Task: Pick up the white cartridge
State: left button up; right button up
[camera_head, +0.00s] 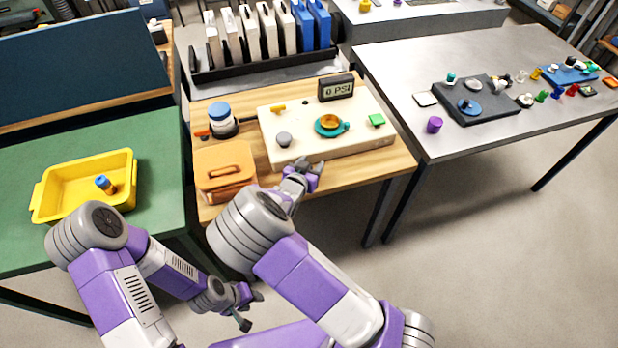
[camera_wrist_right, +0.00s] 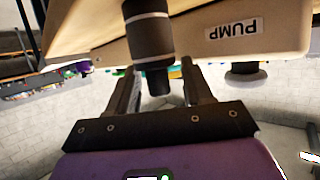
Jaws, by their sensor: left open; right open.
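Several white cartridges (camera_head: 248,32) stand upright in a black rack (camera_head: 265,66) at the back, beside blue cartridges (camera_head: 316,22). One greyish-white cartridge (camera_head: 212,38) stands at the rack's left end. My right gripper (camera_head: 303,176) is open at the front edge of the cream pump box (camera_head: 375,146), well short of the rack. In the right wrist view, a dark cylinder with pale rings (camera_wrist_right: 148,38) shows beyond and between the open fingers (camera_wrist_right: 158,85); I cannot tell whether they touch it. My left gripper (camera_head: 246,305) is open and empty, low in front of the tables.
The wooden table (camera_head: 400,168) holds an orange case (camera_head: 225,168), a blue-lidded jar (camera_head: 222,120) and a PSI display (camera_head: 336,88). A yellow tray (camera_head: 65,172) with a small blue-topped item is at left. A grey table (camera_head: 460,60) with small parts is at right.

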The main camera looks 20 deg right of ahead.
jog(key=shift+w+d+f, duration=0.1)
jog(key=shift+w+d, duration=0.05)
jog(key=shift+w, duration=0.05)
grip_shut()
